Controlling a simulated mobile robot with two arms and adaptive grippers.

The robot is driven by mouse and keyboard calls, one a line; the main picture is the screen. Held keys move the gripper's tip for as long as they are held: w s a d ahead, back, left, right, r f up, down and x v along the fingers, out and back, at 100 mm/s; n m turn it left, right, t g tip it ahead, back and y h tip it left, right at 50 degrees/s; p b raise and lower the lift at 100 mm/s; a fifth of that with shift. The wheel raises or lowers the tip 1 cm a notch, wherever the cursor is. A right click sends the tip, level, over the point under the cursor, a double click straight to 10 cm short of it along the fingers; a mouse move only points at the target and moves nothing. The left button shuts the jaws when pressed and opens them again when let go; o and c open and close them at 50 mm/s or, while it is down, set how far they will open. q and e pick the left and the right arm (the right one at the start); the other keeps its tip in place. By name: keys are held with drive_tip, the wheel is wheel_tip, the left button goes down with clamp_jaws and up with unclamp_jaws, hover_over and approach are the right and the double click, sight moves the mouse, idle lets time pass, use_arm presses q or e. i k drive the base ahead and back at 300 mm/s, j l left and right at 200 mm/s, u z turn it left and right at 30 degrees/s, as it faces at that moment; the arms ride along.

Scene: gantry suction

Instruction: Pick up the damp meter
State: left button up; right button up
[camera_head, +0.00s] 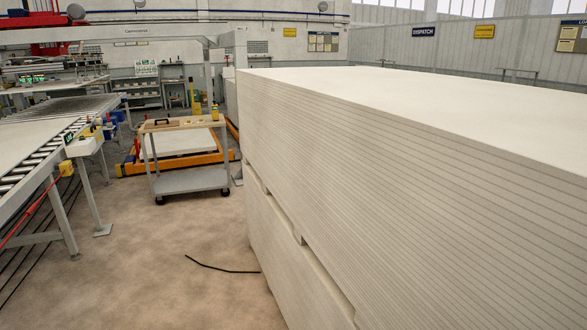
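No gripper of mine shows in the head view. A grey trolley (190,181) stands on the floor left of centre, some way ahead. Several small items lie on its wooden top. One is a small upright yellow item (215,112) at the top's right end. It may be the damp meter, but it is too small to tell. A dark item (161,122) lies toward the left end of the top.
A tall stack of pale boards (430,150) fills the right side. A roller conveyor (45,150) runs along the left. An orange frame (210,157) sits low behind the trolley. A black strip or cable (220,268) lies on the otherwise clear floor (150,265) before the trolley.

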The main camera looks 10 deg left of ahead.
sight(215, 108)
drive_tip(key=i+j+u, duration=0.35)
drive_tip(key=i, duration=0.25)
drive_tip(key=i+j+u, duration=0.35)
drive_tip(key=i, duration=0.25)
drive_tip(key=i+u, duration=0.35)
drive_tip(key=i, duration=2.55)
drive_tip(key=l, duration=0.1)
